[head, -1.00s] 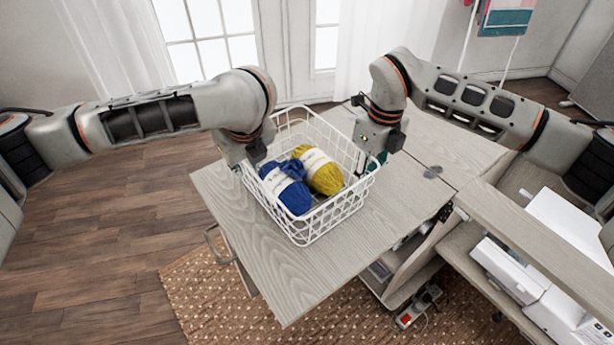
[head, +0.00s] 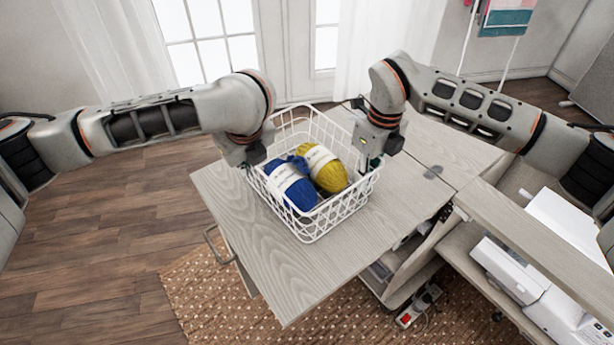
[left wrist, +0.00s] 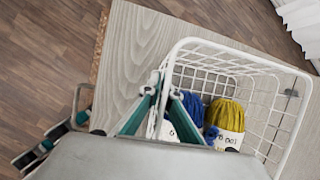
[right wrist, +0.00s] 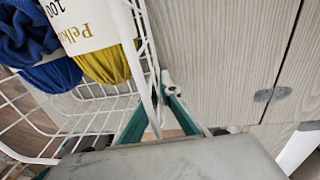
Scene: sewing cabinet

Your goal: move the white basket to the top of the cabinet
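The white basket (head: 318,222) is an open wire basket, upright over the pale wood cabinet top (head: 285,275). I cannot tell whether its base touches the wood. It holds a blue yarn ball (head: 291,187) and a yellow yarn ball (head: 327,170). My left gripper (head: 252,166) is at the basket's left side. In the left wrist view its teal fingers (left wrist: 162,95) close around the rim wire. My right gripper (head: 371,163) is at the right side. In the right wrist view its fingers (right wrist: 160,92) close around the rim. The fingertips are mostly hidden in the head view.
A lower shelf with a white sewing machine (head: 515,270) is at the right. A power strip (head: 418,306) lies below the cabinet. The front of the cabinet top is clear. A brown rug (head: 205,295) covers the floor in front.

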